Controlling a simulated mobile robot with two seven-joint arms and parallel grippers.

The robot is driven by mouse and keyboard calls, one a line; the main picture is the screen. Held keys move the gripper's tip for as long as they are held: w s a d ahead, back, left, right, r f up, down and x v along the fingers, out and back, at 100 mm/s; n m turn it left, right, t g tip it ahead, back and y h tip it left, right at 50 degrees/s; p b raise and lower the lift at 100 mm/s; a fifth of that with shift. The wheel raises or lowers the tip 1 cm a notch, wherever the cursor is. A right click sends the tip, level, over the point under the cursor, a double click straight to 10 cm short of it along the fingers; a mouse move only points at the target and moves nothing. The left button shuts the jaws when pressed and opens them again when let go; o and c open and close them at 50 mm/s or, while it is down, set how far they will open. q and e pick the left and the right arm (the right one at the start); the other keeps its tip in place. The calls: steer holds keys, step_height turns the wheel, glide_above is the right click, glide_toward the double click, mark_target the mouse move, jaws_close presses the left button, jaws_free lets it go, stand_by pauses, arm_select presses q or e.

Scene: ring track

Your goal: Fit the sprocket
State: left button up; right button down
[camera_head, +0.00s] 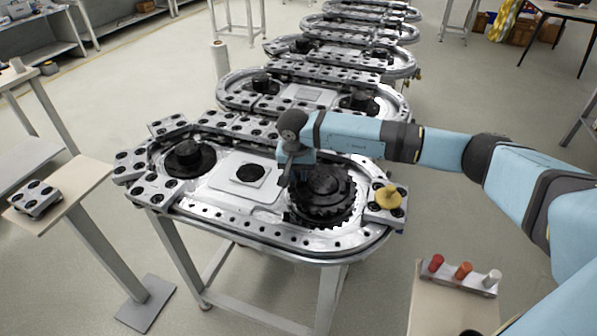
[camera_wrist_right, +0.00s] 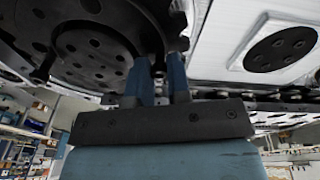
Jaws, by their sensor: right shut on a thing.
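The black toothed sprocket (camera_head: 326,187) is at the right end of the near ring track (camera_head: 235,214). In the right wrist view the sprocket (camera_wrist_right: 95,52) shows as a dark disc with round holes at the upper left. My right gripper (camera_head: 289,181) is at the left rim of the sprocket. In the wrist view its two blue fingers (camera_wrist_right: 160,78) are closed on the edge of the disc. I cannot tell whether the sprocket sits fully down, as its centre is partly hidden by my arm. My left gripper is not in view.
A black hub (camera_head: 190,157) stands at the track's left end. A yellow knob (camera_head: 388,196) sits on a carriage just right of the sprocket. A side table (camera_head: 75,190) is at left. Red, orange and white pegs stand in a holder (camera_head: 462,278) at lower right.

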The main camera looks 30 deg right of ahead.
steer(key=shift+f+b, duration=0.8)
steer(key=shift+f, duration=0.25)
steer(key=c, duration=1)
jaws_free()
steer(key=shift+c, duration=0.2)
steer(key=shift+o, duration=0.2)
steer(key=shift+a, duration=0.1)
steer(key=shift+f, duration=0.1)
step_height(320, 180, up, 14)
steer(key=s+a, duration=0.1)
steer(key=shift+a+b, duration=0.3)
steer(key=shift+b, duration=0.15)
